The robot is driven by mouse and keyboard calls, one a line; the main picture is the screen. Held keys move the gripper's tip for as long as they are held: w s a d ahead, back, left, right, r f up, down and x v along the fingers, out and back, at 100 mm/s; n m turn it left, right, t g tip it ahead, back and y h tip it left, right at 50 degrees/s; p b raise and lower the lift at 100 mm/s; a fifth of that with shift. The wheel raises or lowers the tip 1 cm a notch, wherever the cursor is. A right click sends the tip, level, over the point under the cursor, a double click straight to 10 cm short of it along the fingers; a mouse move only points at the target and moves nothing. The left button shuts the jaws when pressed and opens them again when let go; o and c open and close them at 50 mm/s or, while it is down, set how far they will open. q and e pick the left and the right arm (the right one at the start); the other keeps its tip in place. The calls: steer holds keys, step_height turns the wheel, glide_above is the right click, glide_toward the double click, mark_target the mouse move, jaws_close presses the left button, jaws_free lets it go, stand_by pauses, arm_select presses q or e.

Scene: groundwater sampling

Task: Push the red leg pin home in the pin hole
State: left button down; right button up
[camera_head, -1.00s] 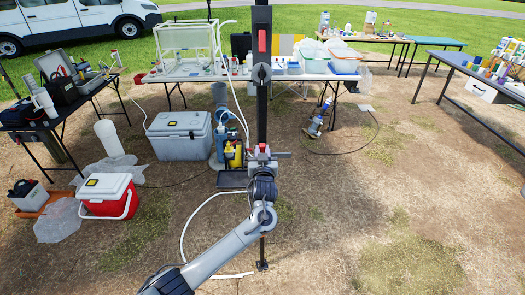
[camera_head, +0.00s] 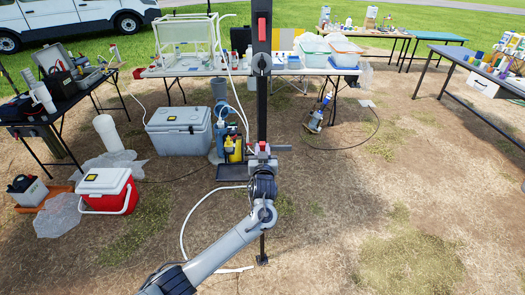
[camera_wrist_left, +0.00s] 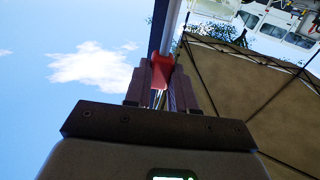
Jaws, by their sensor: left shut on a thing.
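My left gripper (camera_head: 263,158) is at a dark upright post (camera_head: 262,110) in the middle of the head view. In the left wrist view my left gripper (camera_wrist_left: 161,80) is shut on a red piece, the red leg pin (camera_wrist_left: 161,70), which sits between its fingers against the pole. A small part of the red leg pin (camera_head: 263,147) also shows above the gripper in the head view. The pin hole is hidden, and I cannot tell how deep the pin sits. My right gripper is not in view.
A red fitting (camera_head: 262,29) is higher on the post. A white table (camera_head: 200,71) stands behind, with a grey cooler (camera_head: 179,132) and yellow containers (camera_head: 234,150) near it. A red cooler (camera_head: 107,191) is at left.

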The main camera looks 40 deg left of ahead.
arm_select(q)
steer(key=shift+p, duration=0.3)
stand_by(0.6)
stand_by(0.8)
steer(key=shift+f, duration=0.5)
step_height(320, 180, down, 6)
steer(key=b, duration=0.4)
stand_by(2.1)
steer(key=c, duration=0.9)
jaws_free()
steer(key=shift+o, duration=0.2)
steer(key=p+v, duration=0.1)
steer(key=v, duration=1)
